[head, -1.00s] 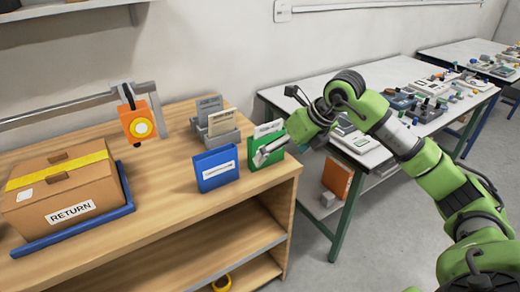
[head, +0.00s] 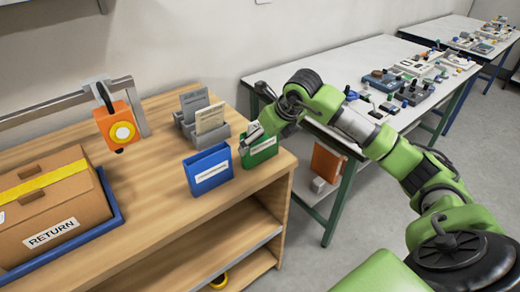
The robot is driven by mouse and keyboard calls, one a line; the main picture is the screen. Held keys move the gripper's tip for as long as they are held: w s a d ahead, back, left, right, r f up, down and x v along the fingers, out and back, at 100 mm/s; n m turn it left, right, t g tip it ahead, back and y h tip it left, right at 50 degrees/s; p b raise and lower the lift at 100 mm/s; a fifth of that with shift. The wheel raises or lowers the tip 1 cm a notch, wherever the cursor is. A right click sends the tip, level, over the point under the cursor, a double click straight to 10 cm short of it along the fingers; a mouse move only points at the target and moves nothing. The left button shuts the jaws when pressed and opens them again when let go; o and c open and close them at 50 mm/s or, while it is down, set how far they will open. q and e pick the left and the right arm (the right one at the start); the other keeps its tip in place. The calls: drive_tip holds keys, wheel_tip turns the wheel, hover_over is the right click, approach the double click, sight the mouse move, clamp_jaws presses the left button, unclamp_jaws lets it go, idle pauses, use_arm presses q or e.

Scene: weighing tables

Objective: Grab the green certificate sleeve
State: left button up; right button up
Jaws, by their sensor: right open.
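The green certificate sleeve (head: 263,152) stands upright near the right end of the wooden bench, with a white label on its front. My right gripper (head: 246,143) is open at the sleeve's upper left, with its fingers partly in front of it. The gripper and wrist hide the sleeve's top. I cannot tell whether the fingers touch it. My left gripper is out of view.
A blue sleeve (head: 208,170) stands close to the left of the green one. Behind is a grey holder (head: 187,127) with cards. An orange device (head: 118,127) hangs over the wooden bench (head: 150,205). A RETURN box (head: 50,205) sits left. A white table (head: 340,60) stands right.

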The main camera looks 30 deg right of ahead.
sight(263, 145)
drive_tip(key=x, duration=0.1)
drive_tip(key=p+x, duration=0.1)
drive_tip(key=x, duration=0.2)
drive_tip(key=shift+s+d+f, duration=0.1)
drive_tip(key=shift+d+f, duration=0.1)
drive_tip(key=shift+d, duration=0.05)
drive_tip(key=shift+w+f+p, duration=0.2)
drive_tip(key=shift+f+p, duration=0.1)
drive_tip(key=shift+f, duration=0.15)
drive_tip(key=shift+r, duration=0.1)
drive_tip(key=c, duration=1)
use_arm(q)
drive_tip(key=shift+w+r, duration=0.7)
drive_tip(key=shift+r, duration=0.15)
